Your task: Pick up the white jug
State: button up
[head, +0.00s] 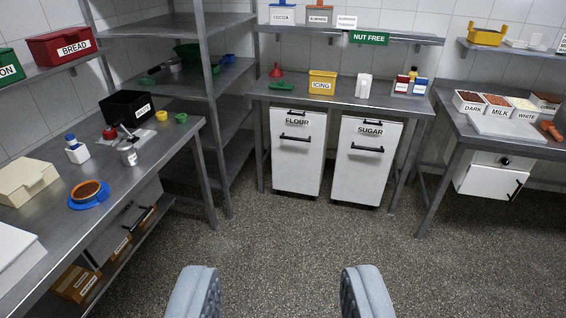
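A small white upright vessel (364,87), which may be the white jug, stands on the steel back table, right of the yellow ICING box. It is too small to make out a handle or spout. A white bottle with a blue top (76,150) stands on the left bench. My gripper (281,285) is in the foreground at the bottom, its two grey fingers wide apart with nothing between them. It is far from the back table and touches nothing.
The speckled floor ahead is clear. FLOUR (297,155) and SUGAR (366,165) bins stand under the back table (335,99). The left bench (140,190) and right table (455,125) flank the room. An ICING box (322,82) and small bottles (412,80) flank the white vessel.

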aim_at(364, 80)
jog(key=i, duration=3.2)
